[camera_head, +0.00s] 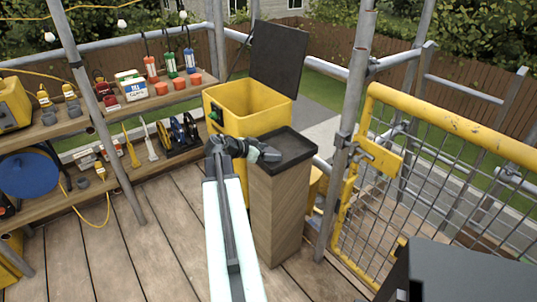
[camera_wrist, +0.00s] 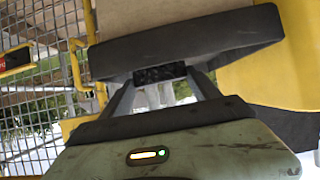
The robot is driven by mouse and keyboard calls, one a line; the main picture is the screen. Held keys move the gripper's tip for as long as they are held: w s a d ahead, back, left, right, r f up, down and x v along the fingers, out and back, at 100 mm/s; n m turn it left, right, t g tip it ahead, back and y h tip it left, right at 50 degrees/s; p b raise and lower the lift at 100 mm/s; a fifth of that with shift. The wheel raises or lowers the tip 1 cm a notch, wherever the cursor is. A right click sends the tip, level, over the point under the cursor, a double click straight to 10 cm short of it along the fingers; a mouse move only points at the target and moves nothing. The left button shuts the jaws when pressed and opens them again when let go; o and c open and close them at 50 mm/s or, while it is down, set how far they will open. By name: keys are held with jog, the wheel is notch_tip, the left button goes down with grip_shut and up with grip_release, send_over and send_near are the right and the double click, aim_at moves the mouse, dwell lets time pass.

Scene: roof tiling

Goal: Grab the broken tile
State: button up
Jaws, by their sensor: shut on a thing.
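My gripper (camera_head: 262,153) is at the left edge of the dark tray top of a wooden pedestal (camera_head: 277,210). In the wrist view, my gripper (camera_wrist: 160,82) has its two fingers closed on a small dark, rough-textured piece (camera_wrist: 160,73), which looks like the broken tile. Most of that piece is hidden, so I cannot tell its full shape. In the head view, the gripper's body hides it. The dark tray rim (camera_wrist: 215,38) lies just beyond the fingertips; I cannot tell whether the piece touches it.
An open yellow bin (camera_head: 235,115) with its dark lid (camera_head: 278,58) raised stands behind the pedestal. A yellow mesh gate (camera_head: 430,170) and scaffold poles are at the right. Shelves with tools (camera_head: 150,100) are at the left. Plank floor (camera_head: 130,250) is clear in front.

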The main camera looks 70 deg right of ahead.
notch_tip(320, 180, up, 3)
jog(key=shift+f+p, duration=0.2)
jog(key=shift+p, duration=0.45)
jog(key=w+a, duration=0.1)
jog(key=a, duration=0.6)
jog(key=shift+w+a+f, duration=0.2)
jog(key=shift+w+a, duration=0.05)
jog(key=shift+a, duration=0.1)
